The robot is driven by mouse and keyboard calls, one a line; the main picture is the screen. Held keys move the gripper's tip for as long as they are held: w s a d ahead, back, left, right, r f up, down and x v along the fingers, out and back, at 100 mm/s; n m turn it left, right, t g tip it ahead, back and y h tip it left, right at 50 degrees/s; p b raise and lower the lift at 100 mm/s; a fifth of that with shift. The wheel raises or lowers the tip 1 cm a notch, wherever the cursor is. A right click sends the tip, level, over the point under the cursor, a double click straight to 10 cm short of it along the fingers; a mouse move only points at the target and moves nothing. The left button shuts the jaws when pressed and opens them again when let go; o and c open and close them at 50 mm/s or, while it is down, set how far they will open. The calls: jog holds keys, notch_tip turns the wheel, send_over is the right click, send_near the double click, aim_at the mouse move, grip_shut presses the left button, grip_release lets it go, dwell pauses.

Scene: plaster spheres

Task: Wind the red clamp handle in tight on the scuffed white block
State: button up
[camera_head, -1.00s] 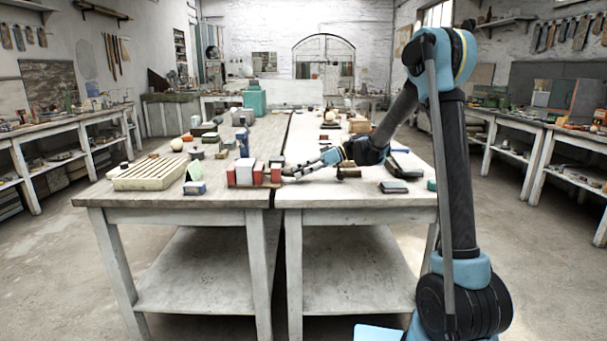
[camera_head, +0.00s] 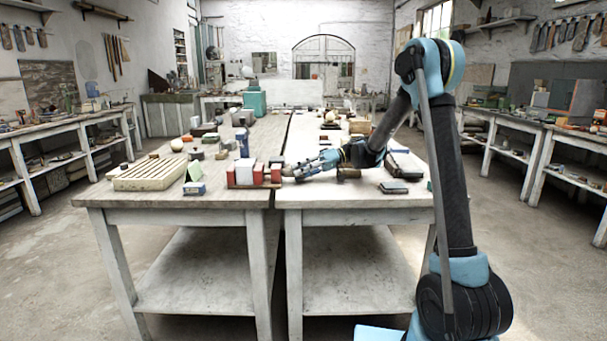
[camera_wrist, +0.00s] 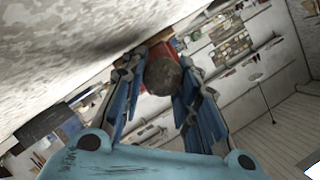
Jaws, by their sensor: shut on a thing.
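The white block (camera_head: 244,171) stands upright on the near edge of the bench in the head view, between red upright clamp parts (camera_head: 231,174) and (camera_head: 258,174). Another red upright (camera_head: 276,173) stands at the clamp's right end. My gripper (camera_head: 296,171) reaches in from the right, level with this end. In the wrist view my gripper's fingers (camera_wrist: 168,85) are shut on the clamp handle, whose round, dark grey-brown end (camera_wrist: 163,76) shows between them. A red part (camera_wrist: 158,51) shows just behind it. Whether the clamp touches the block is too small to tell.
A dark box (camera_head: 394,187) lies to the right, beyond my wrist. Several small items crowd the bench farther back.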

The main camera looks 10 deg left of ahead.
jog(key=shift+w+f, duration=0.1)
jog(key=shift+w, duration=0.05)
jog(key=o, duration=1.1)
jog(key=shift+f, duration=0.15)
jog(key=shift+c, duration=0.2)
jog(key=shift+d, duration=0.1)
jog(key=shift+v, duration=3.9)
